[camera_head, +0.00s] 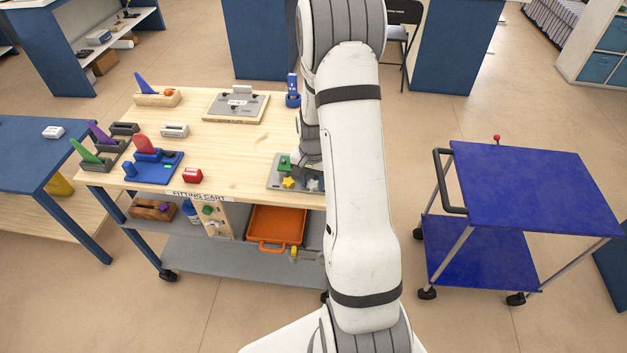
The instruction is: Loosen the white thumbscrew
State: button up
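A grey plate (275,184) lies at the front right of the wooden table top (235,170), partly hidden behind my arm. On it are a green piece (285,163), a yellow star-shaped knob (289,183) and a whitish knob (313,184), which looks like the white thumbscrew. My gripper (304,172) is over this plate, close above the whitish knob. I cannot tell whether it touches the knob. The fingers are small and partly hidden by my arm, so their opening does not show.
A board with a grey plate (222,105) and a blue holder (292,92) stand at the back. Coloured clamps and blocks, including a red block (193,175), fill the left side. An orange tray (284,227) sits on the lower shelf. A blue cart (530,185) stands right.

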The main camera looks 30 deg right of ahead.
jog(key=c, duration=0.6)
jog(key=shift+c, duration=0.2)
jog(key=shift+f+n+b, duration=0.1)
jog(key=shift+n+b, duration=0.3)
jog(key=shift+s+f+n+b, duration=0.1)
jog(key=shift+n+b, duration=0.55)
jog(key=shift+n, duration=0.25)
jog(key=n+b, duration=0.1)
jog(key=n, duration=0.1)
jog(key=shift+d+n, duration=0.1)
jog(key=shift+n, duration=0.3)
jog(key=n+b, duration=0.2)
jog(key=n, duration=0.1)
jog(key=shift+s+d+n+b, duration=0.1)
jog(key=shift+n+b, duration=0.55)
jog(key=shift+n, duration=1.15)
